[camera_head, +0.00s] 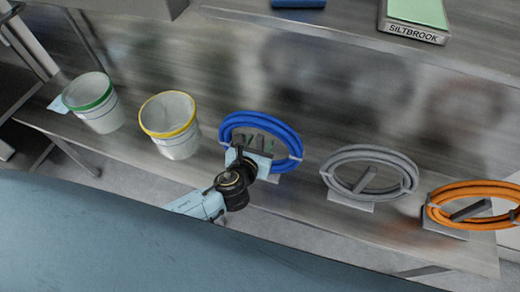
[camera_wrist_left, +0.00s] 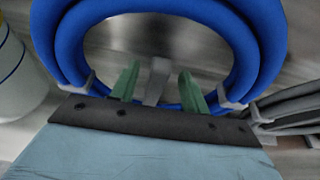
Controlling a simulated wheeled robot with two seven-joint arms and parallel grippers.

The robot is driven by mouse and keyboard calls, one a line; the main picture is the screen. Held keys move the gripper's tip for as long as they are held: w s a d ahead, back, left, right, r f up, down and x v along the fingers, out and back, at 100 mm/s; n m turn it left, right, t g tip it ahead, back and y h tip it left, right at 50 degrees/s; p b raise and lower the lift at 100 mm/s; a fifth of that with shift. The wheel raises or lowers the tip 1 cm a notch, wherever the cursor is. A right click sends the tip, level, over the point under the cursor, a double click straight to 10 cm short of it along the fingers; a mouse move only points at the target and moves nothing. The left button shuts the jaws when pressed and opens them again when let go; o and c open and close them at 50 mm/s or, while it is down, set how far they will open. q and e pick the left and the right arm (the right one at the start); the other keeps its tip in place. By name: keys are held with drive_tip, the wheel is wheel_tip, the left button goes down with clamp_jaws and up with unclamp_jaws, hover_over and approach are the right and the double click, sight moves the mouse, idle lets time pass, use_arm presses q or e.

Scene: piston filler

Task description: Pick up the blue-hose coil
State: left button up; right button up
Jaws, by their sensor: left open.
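The blue-hose coil (camera_head: 280,129) stands on a stand on the metal shelf, between the yellow-rimmed bucket and the grey coil. My left gripper (camera_head: 254,146) is in front of the coil's lower part and hides some of it. In the left wrist view the blue coil (camera_wrist_left: 160,8) arches over the picture, with grey ties low on both sides. The two green fingers of my left gripper (camera_wrist_left: 157,90) are apart and point towards the coil's opening. A grey stand post shows between them. Nothing is seen held. My right gripper is not in view.
A grey coil (camera_head: 401,163) and an orange coil (camera_head: 470,187) stand to the right. A yellow-rimmed bucket (camera_head: 178,145) and a green-rimmed bucket (camera_head: 102,119) stand to the left. The lower shelf (camera_head: 305,208) ends at a front edge. An upper shelf (camera_head: 340,32) runs above.

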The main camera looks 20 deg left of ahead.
sight(259, 144)
use_arm(q)
drive_tip(key=x, duration=0.3)
drive_tip(key=shift+s+a+f+b, duration=0.1)
drive_tip(key=shift+b, duration=0.2)
drive_tip(key=shift+w+f, duration=0.1)
drive_tip(key=shift+w, duration=0.2)
drive_tip(key=c, duration=1)
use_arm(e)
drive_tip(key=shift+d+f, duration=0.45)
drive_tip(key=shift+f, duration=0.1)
